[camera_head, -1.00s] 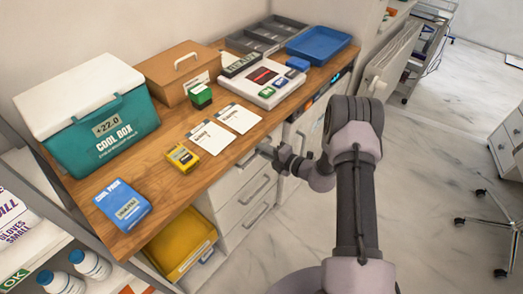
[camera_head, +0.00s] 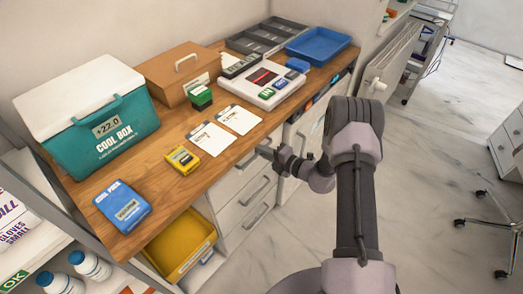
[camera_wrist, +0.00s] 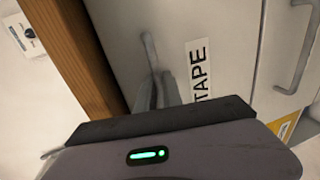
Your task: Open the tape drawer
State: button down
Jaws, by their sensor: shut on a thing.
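The tape drawer (camera_wrist: 225,35) is a white front with a black-on-white TAPE label (camera_wrist: 200,68) in the wrist view. Its grey bar handle (camera_wrist: 149,48) stands just left of the label. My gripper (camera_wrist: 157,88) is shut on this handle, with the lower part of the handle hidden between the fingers. In the head view my gripper (camera_head: 266,152) is at the top of the white drawer unit (camera_head: 232,187), just below the desk's front edge. The drawer looks closed or nearly so; I cannot tell whether it stands slightly out.
Two more drawer handles (camera_head: 255,190) lie below. A yellow bin (camera_head: 180,246) sits under the desk at lower left. The wooden desktop (camera_head: 160,185) holds a cool box (camera_head: 100,130), a yellow pack (camera_head: 182,159) and white cards (camera_head: 238,119).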

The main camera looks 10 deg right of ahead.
dwell(0.8)
jog(key=f+p+v, duration=0.1)
jog(key=f+v, duration=0.2)
jog(key=v, duration=1.3)
jog(key=s+f+p+v, duration=0.1)
jog(key=f+p+v, duration=0.1)
jog(key=v, duration=1.4)
jog(key=shift+s+d+f, duration=0.2)
jog(key=shift+d+f, duration=0.25)
jog(key=shift+f, duration=0.35)
jog(key=c, duration=1.8)
grip_release()
jog(key=shift+o, duration=0.2)
jog(key=p+v, duration=0.3)
jog(key=v, duration=1.4)
jog(key=shift+s, duration=0.2)
jog(key=shift+d, duration=0.1)
